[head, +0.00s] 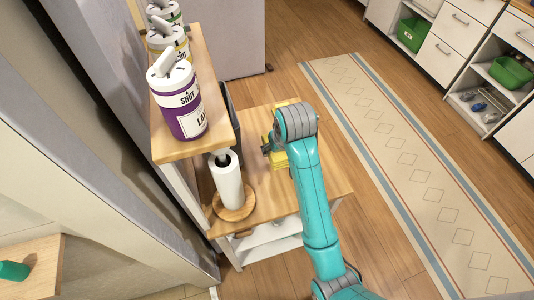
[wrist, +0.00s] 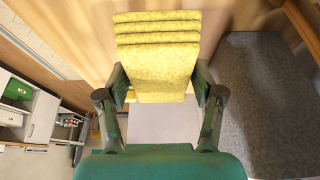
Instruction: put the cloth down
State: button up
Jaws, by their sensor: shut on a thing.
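The cloth is yellow and folded in several layers; it shows in the wrist view (wrist: 158,62), between the two fingers of my gripper (wrist: 160,88). My gripper is shut on it, with a finger against each side edge. In the head view the cloth (head: 280,160) is over the lower wooden top (head: 265,185), partly hidden by my arm. I cannot tell whether it touches the wood.
A paper towel roll (head: 228,180) stands upright on a round wooden base at the near left of the lower top. A raised shelf with a purple-labelled canister (head: 180,105) overhangs it. A dark grey bin (wrist: 268,100) is close to the gripper's right in the wrist view.

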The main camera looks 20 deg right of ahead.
jog(key=shift+f, duration=3.75)
jog(key=shift+f, duration=0.15)
jog(key=o, duration=1.1)
